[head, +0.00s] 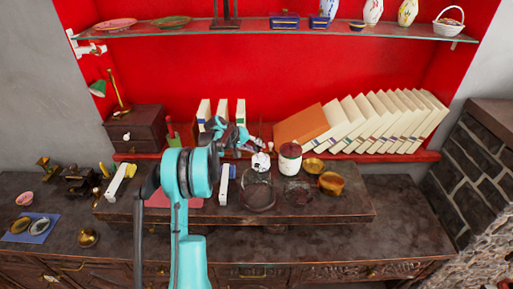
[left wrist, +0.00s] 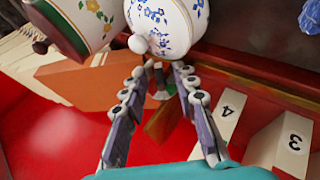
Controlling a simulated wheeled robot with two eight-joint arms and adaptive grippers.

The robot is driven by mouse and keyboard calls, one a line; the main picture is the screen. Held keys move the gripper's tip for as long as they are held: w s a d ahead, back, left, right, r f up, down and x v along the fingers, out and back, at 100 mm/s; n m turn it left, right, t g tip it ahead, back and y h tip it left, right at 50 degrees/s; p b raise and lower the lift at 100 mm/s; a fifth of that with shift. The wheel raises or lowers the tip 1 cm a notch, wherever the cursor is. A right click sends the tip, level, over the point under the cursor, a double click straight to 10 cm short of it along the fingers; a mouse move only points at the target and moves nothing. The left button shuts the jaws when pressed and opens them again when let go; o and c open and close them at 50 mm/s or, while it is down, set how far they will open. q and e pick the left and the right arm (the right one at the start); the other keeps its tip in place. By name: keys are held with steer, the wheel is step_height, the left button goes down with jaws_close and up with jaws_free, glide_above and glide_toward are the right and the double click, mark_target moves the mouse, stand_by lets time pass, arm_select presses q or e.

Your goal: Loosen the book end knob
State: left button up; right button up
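My left gripper (head: 246,144) reaches in at the back of the desk, by the red shelf between the upright books and the leaning orange book (head: 301,124). In the left wrist view its two fingers (left wrist: 160,72) are apart, one on each side of a brown wooden piece (left wrist: 165,120) and a small grey-green metal part (left wrist: 159,86). These may be the book end and its knob, but I cannot tell for sure. Nothing is clearly gripped. In the head view this spot is mostly hidden by the gripper. My right gripper is not in view.
A white flowered pot (left wrist: 165,22) with a round knob is close beyond the fingertips. A red-lidded jar (head: 290,159) stands beside it. Books numbered 3 (left wrist: 288,142) and 4 (left wrist: 225,112) are close to one finger. A glass bowl (head: 257,193) sits in front.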

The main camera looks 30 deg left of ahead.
arm_select(q)
steer(key=v, duration=1.2)
steer(key=shift+d, duration=0.2)
steer(key=s+d+r+m+g+y, duration=0.1)
steer(key=s+d+r, duration=0.1)
steer(key=s+d, duration=0.35)
steer(key=s+d+r+m, duration=0.1)
steer(key=s+d+r, duration=0.1)
steer(key=d, duration=0.7)
steer(key=s+d+r+m+g+y, duration=0.1)
steer(key=s+d+r+m, duration=0.1)
steer(key=s+d, duration=0.35)
steer(key=s+d+f+m+y, duration=0.1)
steer(key=s+d+f+m, duration=0.1)
steer(key=s+d, duration=0.4)
steer(key=s+d+f+m+t+y, duration=0.1)
steer(key=s+d+f, duration=0.3)
steer(key=s, duration=0.7)
steer(key=shift+d+m, duration=0.5)
steer(key=shift+d, duration=0.65)
